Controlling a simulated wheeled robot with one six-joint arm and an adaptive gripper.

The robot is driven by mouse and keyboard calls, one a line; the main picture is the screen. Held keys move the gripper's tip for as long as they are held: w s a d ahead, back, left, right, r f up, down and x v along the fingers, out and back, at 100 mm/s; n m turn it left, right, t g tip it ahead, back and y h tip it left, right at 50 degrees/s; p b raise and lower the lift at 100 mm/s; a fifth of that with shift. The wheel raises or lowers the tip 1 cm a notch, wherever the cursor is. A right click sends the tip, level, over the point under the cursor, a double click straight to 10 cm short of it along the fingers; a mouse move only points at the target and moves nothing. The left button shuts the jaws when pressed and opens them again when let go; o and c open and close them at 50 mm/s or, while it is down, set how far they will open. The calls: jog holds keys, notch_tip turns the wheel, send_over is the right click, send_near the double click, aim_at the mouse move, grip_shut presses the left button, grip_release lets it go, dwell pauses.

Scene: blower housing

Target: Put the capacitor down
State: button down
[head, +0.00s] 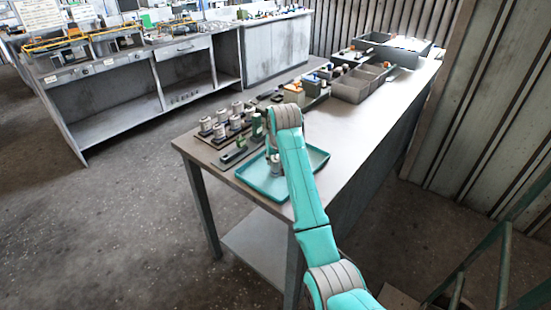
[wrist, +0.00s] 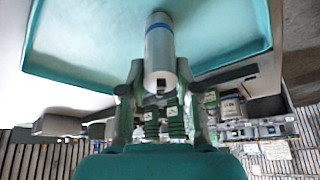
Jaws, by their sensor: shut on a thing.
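The capacitor (wrist: 160,45) is a silver cylinder with a blue band. In the wrist view my gripper (wrist: 159,78) is shut on it, with a green finger on either side. A teal tray (wrist: 85,45) lies behind the capacitor in that view. In the head view the tray (head: 258,181) sits at the near end of the workbench, and my gripper (head: 274,157) is over it, partly hidden by my arm. A small part of the capacitor shows below the gripper. I cannot tell whether it touches the tray.
Several cylindrical parts (head: 220,130) stand in a rack on the bench left of the tray. Grey bins (head: 350,89) and small parts lie farther back. The bench top (head: 345,140) right of the tray is clear. A corrugated wall (head: 480,110) stands at the right.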

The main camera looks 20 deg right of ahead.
jog(key=c, duration=0.8)
grip_release()
jog(key=shift+f, duration=0.1)
jog(key=v, duration=1.2)
